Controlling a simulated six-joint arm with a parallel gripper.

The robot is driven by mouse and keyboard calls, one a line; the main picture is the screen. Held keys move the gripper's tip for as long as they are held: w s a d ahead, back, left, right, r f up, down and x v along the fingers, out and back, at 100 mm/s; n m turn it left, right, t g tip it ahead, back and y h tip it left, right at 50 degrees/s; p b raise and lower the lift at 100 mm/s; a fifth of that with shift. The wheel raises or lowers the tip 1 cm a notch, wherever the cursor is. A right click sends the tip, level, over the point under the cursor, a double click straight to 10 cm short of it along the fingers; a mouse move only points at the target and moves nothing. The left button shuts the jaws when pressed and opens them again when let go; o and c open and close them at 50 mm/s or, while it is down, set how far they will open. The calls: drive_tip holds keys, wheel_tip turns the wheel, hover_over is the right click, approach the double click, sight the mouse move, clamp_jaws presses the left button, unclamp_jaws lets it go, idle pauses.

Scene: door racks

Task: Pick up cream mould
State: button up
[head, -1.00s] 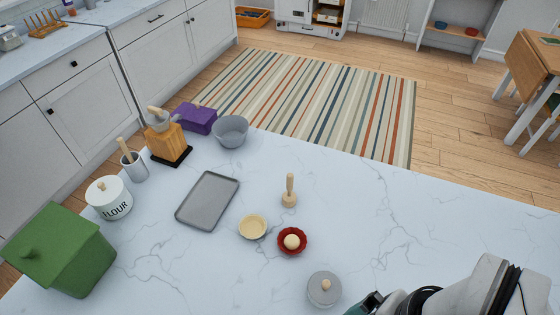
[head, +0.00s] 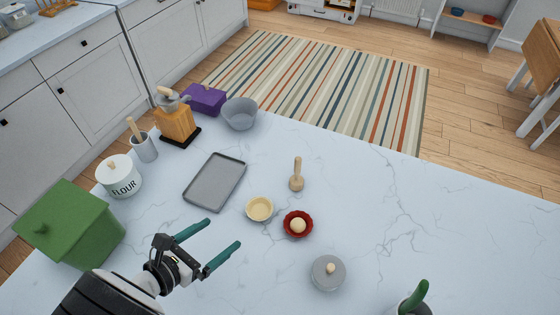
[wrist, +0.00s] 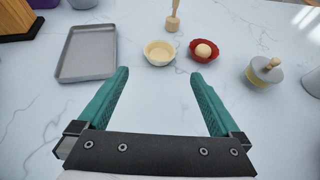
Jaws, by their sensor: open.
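The cream mould (head: 259,209) is a small round fluted cup, standing upright on the white marble worktop. It also shows in the wrist view (wrist: 159,53), ahead of my fingers and between their lines. It looks empty. My gripper (head: 224,240) is open and empty, with two green fingers apart. It is in front of the mould, toward the lower left in the head view, and does not touch it. In the wrist view the gripper's fingers (wrist: 159,76) reach forward on both sides.
A red mould (head: 298,224) with a pale ball in it stands just right of the cream mould. A wooden tamper (head: 297,176), a grey tray (head: 214,184) and a grey lidded pot (head: 328,273) stand around. A green box (head: 70,228) and flour jar (head: 119,177) are left.

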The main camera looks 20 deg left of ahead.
approach(266, 203)
drive_tip(key=x, duration=0.5)
drive_tip(key=shift+w+f, duration=0.15)
drive_tip(key=c, duration=1.2)
drive_tip(key=shift+c, duration=0.2)
